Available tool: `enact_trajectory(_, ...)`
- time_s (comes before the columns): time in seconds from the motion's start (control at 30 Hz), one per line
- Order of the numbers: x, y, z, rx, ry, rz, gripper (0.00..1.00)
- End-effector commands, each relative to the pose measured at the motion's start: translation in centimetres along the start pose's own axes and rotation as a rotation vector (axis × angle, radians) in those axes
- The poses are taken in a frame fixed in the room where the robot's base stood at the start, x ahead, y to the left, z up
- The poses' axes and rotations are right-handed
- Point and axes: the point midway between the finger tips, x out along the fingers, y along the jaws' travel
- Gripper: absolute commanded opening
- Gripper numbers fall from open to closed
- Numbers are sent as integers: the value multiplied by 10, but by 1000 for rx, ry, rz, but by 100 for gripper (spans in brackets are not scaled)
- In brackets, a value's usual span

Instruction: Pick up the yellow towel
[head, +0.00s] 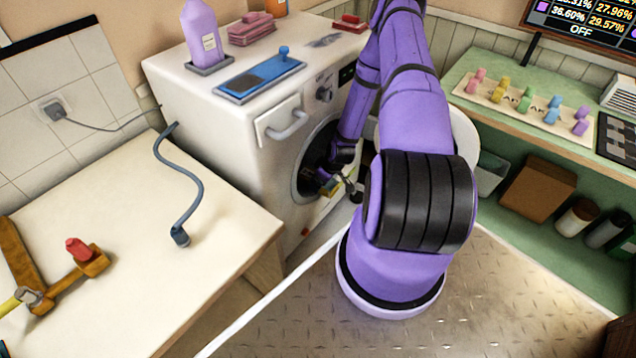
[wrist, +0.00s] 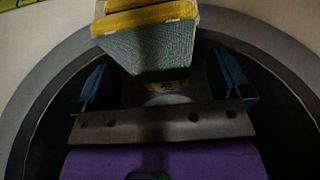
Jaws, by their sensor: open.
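In the wrist view, a block-like thing with a yellow top and a blue-grey woven front face (wrist: 150,40) is at top centre; it may be the yellow towel, but I cannot tell for sure. My gripper (wrist: 162,72) is open, with one dark blue finger to the left and one to the right of this thing. Whether the fingers touch it is not clear. In the head view, my arm reaches to the round opening of the washing machine (head: 232,120).
A wooden table (head: 120,240) stands at left with a blue hose (head: 190,180) and a tool. A purple bottle (head: 203,35) and a blue tray (head: 262,78) are on the machine. Green shelves stand at right.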

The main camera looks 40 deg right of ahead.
Motion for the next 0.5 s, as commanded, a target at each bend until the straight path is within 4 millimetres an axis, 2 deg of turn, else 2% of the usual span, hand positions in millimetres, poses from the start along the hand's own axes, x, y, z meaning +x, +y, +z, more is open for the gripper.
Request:
enact_trajectory(0.17, 16, 0, -1, 1, 0, 1, 96)
enact_trajectory(0.43, 18, 0, -1, 0, 0, 1, 96)
enact_trajectory(0.5, 18, 0, -1, 0, 0, 1, 80)
